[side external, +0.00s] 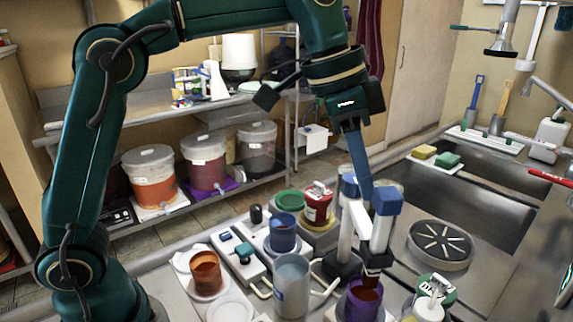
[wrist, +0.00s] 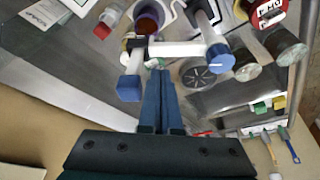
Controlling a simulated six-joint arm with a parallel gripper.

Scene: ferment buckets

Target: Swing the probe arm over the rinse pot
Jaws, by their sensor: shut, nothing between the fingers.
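The probe arm (wrist: 178,50) is a white bar pivoting on a post with a round blue cap (wrist: 220,62). A blue block (wrist: 128,88) sits at its other end, also seen in the side view (side external: 388,201). A dark probe (side external: 372,279) hangs from that end at the purple cup (side external: 362,303). A grey pot with pale liquid (side external: 292,285), likely the rinse pot, stands left of the purple cup. My gripper (side external: 364,192) is shut and empty, pointing down. Its fingertips (wrist: 160,72) are close beside the bar, between block and cap; contact cannot be told.
A brown cup (side external: 206,275), a blue cup (side external: 283,232) and a red jar (side external: 318,203) stand on the left of the counter. A round slotted drain plate (side external: 441,245) lies right of the probe stand. The sink (side external: 490,208) is behind it.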

